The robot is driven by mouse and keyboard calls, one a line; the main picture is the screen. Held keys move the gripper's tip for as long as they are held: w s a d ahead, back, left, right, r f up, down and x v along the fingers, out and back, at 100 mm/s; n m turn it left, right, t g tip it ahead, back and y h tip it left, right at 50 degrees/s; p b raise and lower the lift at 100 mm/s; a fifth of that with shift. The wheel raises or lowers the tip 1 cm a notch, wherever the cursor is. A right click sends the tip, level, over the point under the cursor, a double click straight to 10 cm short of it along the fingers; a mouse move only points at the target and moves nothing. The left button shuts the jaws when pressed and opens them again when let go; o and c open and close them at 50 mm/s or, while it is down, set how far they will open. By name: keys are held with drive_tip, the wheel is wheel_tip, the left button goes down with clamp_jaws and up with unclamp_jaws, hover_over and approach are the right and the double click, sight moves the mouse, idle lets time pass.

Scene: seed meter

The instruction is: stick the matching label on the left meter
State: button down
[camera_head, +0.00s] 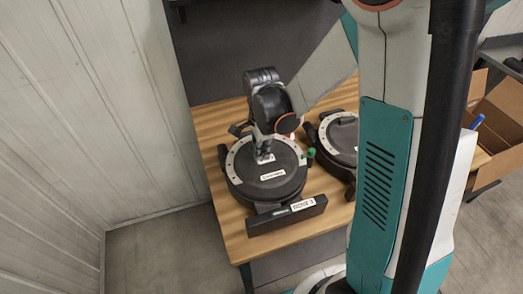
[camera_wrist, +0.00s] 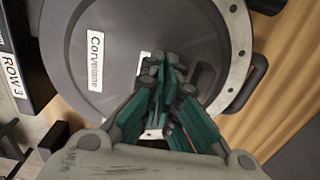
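The left meter (camera_head: 250,188) is a round dark grey lid with a pale, dotted metal rim, on the wooden table. A white label reading roughly "Corvelane" (camera_wrist: 95,62) is on its lid; it also shows in the head view (camera_head: 272,175). My gripper (camera_wrist: 165,68) has its fingers together over the lid, close above or touching it; it also shows in the head view (camera_head: 264,153). A second white strip (camera_wrist: 152,133) shows on both sides of the fingers, its middle hidden. I cannot tell whether the fingers pinch it or only press on it.
A dark bar with a white "ROW 3" plate (camera_wrist: 14,77) runs along the meter's front side; it also shows in the head view (camera_head: 303,204). A second meter (camera_head: 342,140) stands to the right, partly behind my arm. A cardboard box (camera_head: 503,107) is at far right.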

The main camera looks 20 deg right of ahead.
idle(0.3)
drive_tip(key=c, duration=1.7)
unclamp_jaws()
drive_tip(key=shift+r+p, duration=2.35)
drive_tip(key=shift+r, duration=1.15)
